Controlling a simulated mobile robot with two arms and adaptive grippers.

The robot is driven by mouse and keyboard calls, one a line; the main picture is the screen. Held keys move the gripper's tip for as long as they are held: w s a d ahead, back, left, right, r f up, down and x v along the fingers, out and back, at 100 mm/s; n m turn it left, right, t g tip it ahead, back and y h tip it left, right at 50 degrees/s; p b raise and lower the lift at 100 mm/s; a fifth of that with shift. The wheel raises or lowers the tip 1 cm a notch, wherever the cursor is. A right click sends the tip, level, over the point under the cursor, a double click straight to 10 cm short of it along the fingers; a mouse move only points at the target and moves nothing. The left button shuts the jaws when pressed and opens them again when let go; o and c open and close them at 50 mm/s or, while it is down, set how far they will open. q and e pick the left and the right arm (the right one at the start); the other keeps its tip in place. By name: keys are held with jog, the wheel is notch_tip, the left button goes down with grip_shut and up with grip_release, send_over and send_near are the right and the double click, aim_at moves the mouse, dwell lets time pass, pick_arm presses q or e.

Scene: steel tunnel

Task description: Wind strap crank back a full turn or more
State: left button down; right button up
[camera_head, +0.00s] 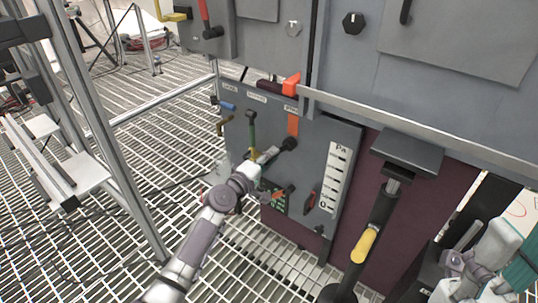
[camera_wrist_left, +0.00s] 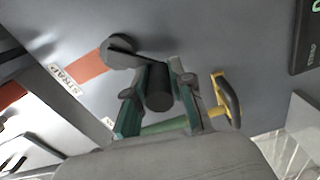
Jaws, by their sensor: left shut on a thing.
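The strap crank (camera_head: 288,144) is a black hub with an arm, on the grey panel below the orange strap (camera_head: 293,123). In the left wrist view the crank's round hub (camera_wrist_left: 118,51) sits at the strap's end, and its black handle (camera_wrist_left: 158,86) points toward the camera. My left gripper (camera_head: 268,156) is at the crank, its green fingers (camera_wrist_left: 157,95) shut on both sides of the handle. Part of my right arm shows at the lower right of the head view; its fingertips cannot be made out.
A yellow handle with a green rod (camera_head: 252,135) stands just left of the crank. A blue handle (camera_head: 228,106) and a red lever (camera_head: 310,202) are on the same panel.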

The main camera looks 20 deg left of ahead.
pick_arm(q)
jog(key=shift+s+f+n, duration=0.1)
jog(key=shift+f+n, duration=0.1)
jog(key=shift+n, duration=0.1)
jog(key=c, duration=1.3)
grip_release()
jog(key=shift+r, duration=0.1)
jog(key=v, duration=1.2)
jog(key=shift+d, duration=0.1)
